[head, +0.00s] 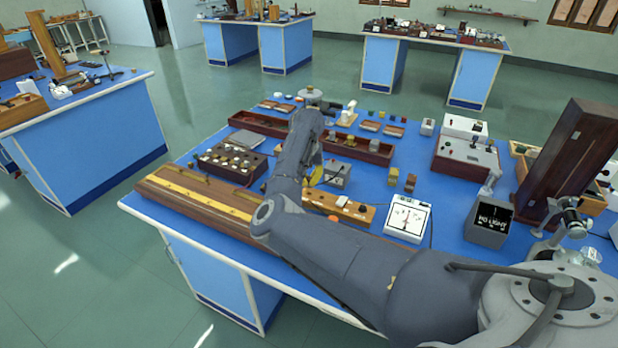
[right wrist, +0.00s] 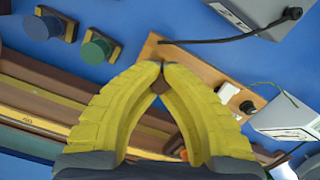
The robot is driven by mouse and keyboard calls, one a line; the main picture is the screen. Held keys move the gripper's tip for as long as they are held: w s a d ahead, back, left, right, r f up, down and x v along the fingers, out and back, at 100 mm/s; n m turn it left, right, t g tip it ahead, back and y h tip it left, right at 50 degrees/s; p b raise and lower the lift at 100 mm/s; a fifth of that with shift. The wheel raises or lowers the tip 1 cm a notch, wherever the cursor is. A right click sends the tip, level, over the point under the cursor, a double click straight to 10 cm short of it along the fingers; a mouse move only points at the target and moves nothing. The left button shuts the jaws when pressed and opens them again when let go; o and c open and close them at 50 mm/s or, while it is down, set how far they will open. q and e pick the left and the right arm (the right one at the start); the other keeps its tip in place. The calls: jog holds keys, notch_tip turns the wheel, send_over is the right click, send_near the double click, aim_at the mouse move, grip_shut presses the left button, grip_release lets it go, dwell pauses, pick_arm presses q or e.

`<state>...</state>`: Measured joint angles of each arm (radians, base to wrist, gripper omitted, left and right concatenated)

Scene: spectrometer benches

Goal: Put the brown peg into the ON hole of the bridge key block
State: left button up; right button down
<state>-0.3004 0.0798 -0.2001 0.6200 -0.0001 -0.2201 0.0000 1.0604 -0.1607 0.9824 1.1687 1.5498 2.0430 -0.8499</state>
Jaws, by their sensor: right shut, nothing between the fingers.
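The bridge key block is a long light-brown wooden block (head: 352,212) near the front of the blue bench, with a black and a white knob at its right part. It also shows in the right wrist view (right wrist: 204,76), running diagonally behind the fingers. My right gripper (right wrist: 160,66) has its yellow fingertips together over the upper-left end of the block. In the head view my right gripper (head: 316,178) is partly hidden by its arm. A small brown patch (right wrist: 159,85) shows just below the tips; I cannot tell whether it is the brown peg. My left gripper is not in view.
A long dark wooden board with a yellow strip (head: 200,198) lies left of the block. A white meter (head: 407,218) stands to its right, and a dark box (head: 490,220) beyond. Green (right wrist: 97,48) and blue (right wrist: 42,25) round pieces sit near the fingers. A cable crosses above the block.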

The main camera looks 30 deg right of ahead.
aim_at(309, 189)
jog(key=shift+f, duration=2.2)
jog(key=shift+f, duration=0.1)
jog(key=c, duration=1.5)
grip_release()
jog(key=r, duration=0.6)
jog(key=a+r, duration=0.1)
jog(key=r, duration=0.3)
jog(key=shift+s+r, duration=0.1)
jog(key=shift+s, duration=0.25)
jog(key=shift+s+r, duration=0.1)
jog(key=shift+r, duration=0.8)
